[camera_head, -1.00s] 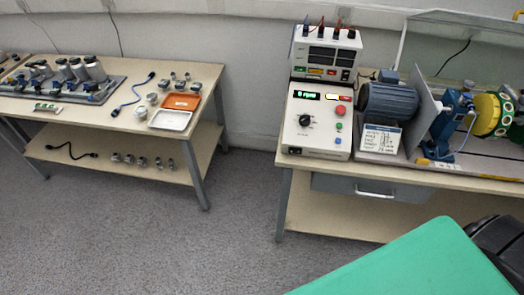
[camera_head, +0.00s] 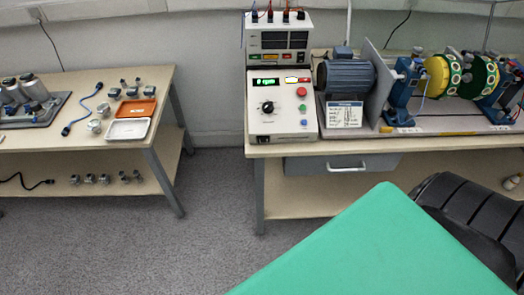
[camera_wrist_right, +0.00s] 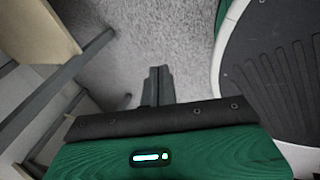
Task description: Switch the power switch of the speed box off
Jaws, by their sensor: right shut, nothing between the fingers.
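The speed box (camera_head: 256,121) is a white box with a sloped panel at the left end of the right-hand table. Its panel has a lit green display, a black knob (camera_head: 267,107), a red button and smaller green and blue buttons. A small dark element (camera_head: 263,138) sits low on its front edge; I cannot tell whether it is the power switch or which way it is set. My right gripper (camera_wrist_right: 159,72) shows in the right wrist view, shut and empty, above the grey floor and away from the box. My left gripper is not in view.
A meter unit (camera_head: 279,41) with cables stands behind the speed box. A blue motor (camera_head: 346,76) and a rotor rig (camera_head: 455,76) stand to its right. A drawer (camera_head: 340,164) is under the tabletop. Another table (camera_head: 150,85) stands left, with open floor (camera_head: 200,215) between.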

